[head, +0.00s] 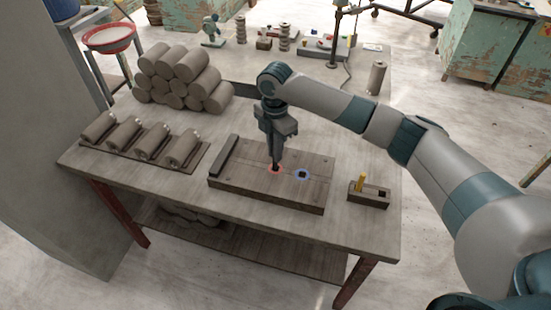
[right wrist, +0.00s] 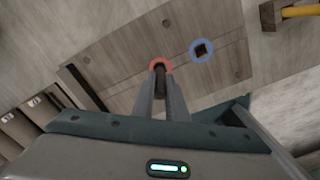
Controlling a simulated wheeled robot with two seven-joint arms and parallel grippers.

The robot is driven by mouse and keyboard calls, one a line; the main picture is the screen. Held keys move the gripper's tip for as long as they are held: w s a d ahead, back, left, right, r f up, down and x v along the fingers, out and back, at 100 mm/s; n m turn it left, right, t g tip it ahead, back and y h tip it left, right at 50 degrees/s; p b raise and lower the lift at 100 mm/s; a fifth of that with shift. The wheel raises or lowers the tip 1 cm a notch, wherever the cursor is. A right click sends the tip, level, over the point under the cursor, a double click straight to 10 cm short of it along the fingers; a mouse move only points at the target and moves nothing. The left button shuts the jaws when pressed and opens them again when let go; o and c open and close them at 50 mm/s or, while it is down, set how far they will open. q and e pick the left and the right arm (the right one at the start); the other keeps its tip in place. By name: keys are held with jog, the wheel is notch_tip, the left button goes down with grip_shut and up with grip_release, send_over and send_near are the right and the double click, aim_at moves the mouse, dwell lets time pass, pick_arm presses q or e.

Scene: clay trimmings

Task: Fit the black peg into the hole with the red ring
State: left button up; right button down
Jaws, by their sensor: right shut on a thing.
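The wooden board (head: 240,184) lies on the table and carries a hole with a red ring (head: 270,170) and a hole with a blue ring (head: 302,174). My right gripper (head: 276,150) points down above the red ring, shut on the dark peg (head: 276,164). The peg's lower end is at the red ring; I cannot tell how deep it sits. In the right wrist view, the fingers (right wrist: 161,95) reach toward the red ring (right wrist: 160,63), and the blue-ringed hole (right wrist: 201,50) is empty. My left gripper is not in view.
A small wooden block (head: 360,199) with a yellow peg (head: 361,182) and an empty square hole stands right of the board. Clay rolls lie on a rack (head: 197,160) at left, and a stack of clay cylinders (head: 182,76) stands behind.

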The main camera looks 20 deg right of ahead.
aim_at(275, 168)
notch_tip(275, 168, down, 3)
jog(key=shift+f+p, duration=0.2)
jog(key=shift+p, duration=0.55)
jog(key=shift+f, duration=0.3)
jog(key=c, duration=1.8)
grip_release()
jog(key=shift+f, duration=0.15)
jog(key=shift+o, duration=0.2)
